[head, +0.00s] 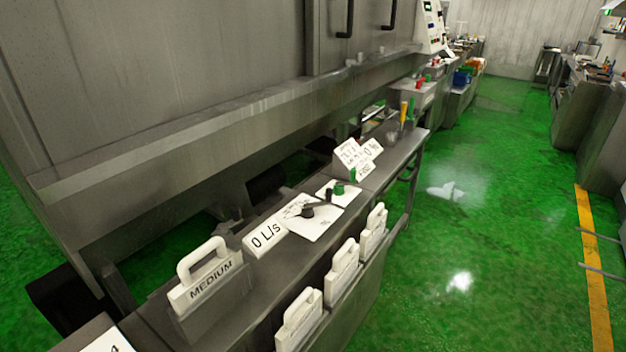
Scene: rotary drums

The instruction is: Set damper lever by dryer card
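A dark damper lever (322,204) with a round black hub and a green tip lies across a white plate (312,226) on the grey bench. Its green end points up and to the right, away from the hub. A white sign reading "0 L/s" (264,236) stands just left of the plate. A white handled card reading "MEDIUM" (211,278) stands upright in a holder farther left. Several similar handled cards, one of them here (342,270), hang along the bench's front; their text is too small to read. My gripper is not in view.
The narrow bench (385,180) runs below a large grey machine (190,85). White text signs (352,154) and yellow and green handles (407,112) stand farther along it. A control panel (431,28) is beyond. The green floor (475,230) to the right is clear.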

